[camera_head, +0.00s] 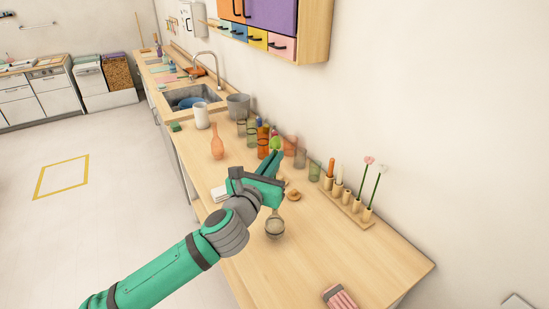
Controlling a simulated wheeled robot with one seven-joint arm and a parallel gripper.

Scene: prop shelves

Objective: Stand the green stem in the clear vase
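Two thin green stems, one (363,177) and another (377,186), stand upright in the right end of a wooden holder rack (347,207). Each carries a small pale or pink bloom. A small round clear vessel (275,229), which looks like the clear vase, stands on the counter just below my gripper. Its upper part is close to my wrist and partly hard to make out. My gripper (274,163) is over the counter, left of the rack and clear of the stems. Its fingers are seen from behind, so their gap and anything between them are hidden.
Several tinted glasses (314,172) and coloured bottles stand along the wall behind my gripper. An orange vase (217,148) and a white cylinder (201,115) stand farther left. A pink striped item (340,297) lies at the front edge. The counter (375,262) right of the clear vessel is free.

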